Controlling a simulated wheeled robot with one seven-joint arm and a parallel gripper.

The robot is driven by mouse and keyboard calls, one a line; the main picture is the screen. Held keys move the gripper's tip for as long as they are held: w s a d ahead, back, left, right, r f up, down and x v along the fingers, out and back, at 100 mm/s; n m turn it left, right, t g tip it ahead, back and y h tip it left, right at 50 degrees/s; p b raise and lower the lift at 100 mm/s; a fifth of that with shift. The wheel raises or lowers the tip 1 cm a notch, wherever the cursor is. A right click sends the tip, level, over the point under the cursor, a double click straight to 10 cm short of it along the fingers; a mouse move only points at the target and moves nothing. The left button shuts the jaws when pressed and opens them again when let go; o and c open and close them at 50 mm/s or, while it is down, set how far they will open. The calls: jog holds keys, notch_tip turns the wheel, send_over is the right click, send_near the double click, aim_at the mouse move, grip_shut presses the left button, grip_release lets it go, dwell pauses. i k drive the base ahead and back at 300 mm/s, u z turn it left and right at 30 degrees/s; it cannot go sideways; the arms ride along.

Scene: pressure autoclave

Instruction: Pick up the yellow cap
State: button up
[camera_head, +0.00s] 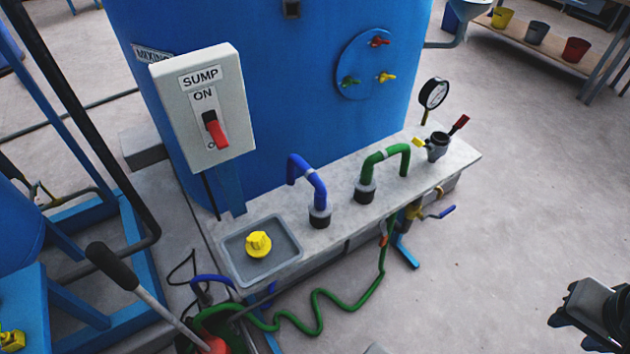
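The yellow cap (258,244) lies in a shallow grey tray (284,263) on the left end of the pale ledge (335,235) in front of the blue tank. It has a raised grip on top and nothing covers it. My gripper (562,312) is at the lower right edge of the view, partly cut off, far to the right of the cap and apart from it. Whether its fingers are open or shut is not clear. I see nothing held in it.
The SUMP switch box (203,108) stands behind and left of the tray. Blue (308,180) and green (385,160) pipes rise from the ledge right of it. A lever (140,288) and green hose (320,310) are in front. Floor at right is clear.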

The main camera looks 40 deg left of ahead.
aim_at(258, 245)
jog(key=u, duration=2.4)
jog(key=i, duration=0.5)
jog(key=z, duration=0.4)
jog(key=k, duration=1.2)
jog(key=z, duration=0.9)
jog(key=i, duration=1.25)
jog(key=u, duration=0.95)
